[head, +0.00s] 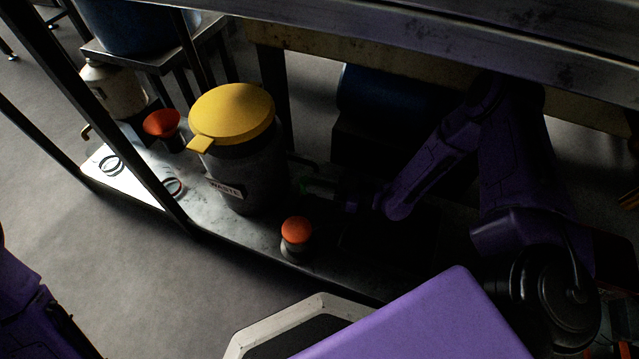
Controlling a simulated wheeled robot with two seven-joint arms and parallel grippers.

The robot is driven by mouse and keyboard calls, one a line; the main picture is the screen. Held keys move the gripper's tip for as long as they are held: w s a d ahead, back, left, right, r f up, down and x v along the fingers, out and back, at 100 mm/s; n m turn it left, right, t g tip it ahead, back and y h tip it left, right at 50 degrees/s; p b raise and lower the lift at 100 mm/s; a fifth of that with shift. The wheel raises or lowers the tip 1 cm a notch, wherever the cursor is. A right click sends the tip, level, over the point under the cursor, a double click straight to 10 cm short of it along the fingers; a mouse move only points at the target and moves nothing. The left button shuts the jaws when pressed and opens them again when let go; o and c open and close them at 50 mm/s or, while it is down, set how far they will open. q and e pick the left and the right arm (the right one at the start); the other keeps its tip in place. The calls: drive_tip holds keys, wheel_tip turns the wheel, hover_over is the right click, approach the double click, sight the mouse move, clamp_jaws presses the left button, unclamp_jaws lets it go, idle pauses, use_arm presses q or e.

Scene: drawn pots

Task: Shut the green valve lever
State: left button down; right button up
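A small, dim green piece (312,183), which may be the green valve lever, shows in deep shadow just right of the grey waste container (238,180). My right gripper (332,190) reaches in from the right at its height, close to the green piece. Whether they touch is too dark to tell, and so is whether the fingers are open or shut. The set of the lever cannot be made out. Part of my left arm shows at the lower left edge; its gripper is not in view.
The waste container has a yellow lid (232,113) and stands on a low metal shelf (215,216). An orange-capped jar (297,233) stands in front, near the shelf edge. An orange funnel (162,123) and a pale canister (113,92) are at left. Dark frame posts cross the left side.

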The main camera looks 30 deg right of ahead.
clamp_jaws()
use_arm(q)
drive_tip(key=shift+s+d+r, duration=0.2)
drive_tip(key=shift+s+r, duration=0.05)
drive_tip(key=shift+r, duration=0.05)
use_arm(e)
drive_tip(key=shift+s+a+m+t+h, duration=0.2)
drive_tip(key=shift+m+t+h, duration=0.5)
drive_tip(key=shift+t+h, duration=0.1)
drive_tip(key=o, duration=0.7)
unclamp_jaws()
drive_tip(key=shift+o, duration=0.2)
drive_tip(key=shift+s+d+p, duration=0.2)
drive_tip(key=shift+d+p, duration=0.05)
drive_tip(key=shift+p, duration=0.1)
use_arm(q)
drive_tip(key=shift+w+d+r+n+t+p, duration=0.2)
drive_tip(key=shift+w+n+t+p, duration=0.3)
drive_tip(key=shift+w, duration=0.2)
drive_tip(key=shift+w+d+r+n+t+p, duration=0.1)
drive_tip(key=shift+w+r+n+t+p, duration=0.15)
drive_tip(key=shift+w+n+t+p, duration=0.35)
drive_tip(key=shift+w+d+r+n+t+p, duration=0.1)
drive_tip(key=shift+w+r+n+t+p, duration=0.2)
drive_tip(key=shift+w, duration=0.45)
use_arm(e)
drive_tip(key=v, duration=1)
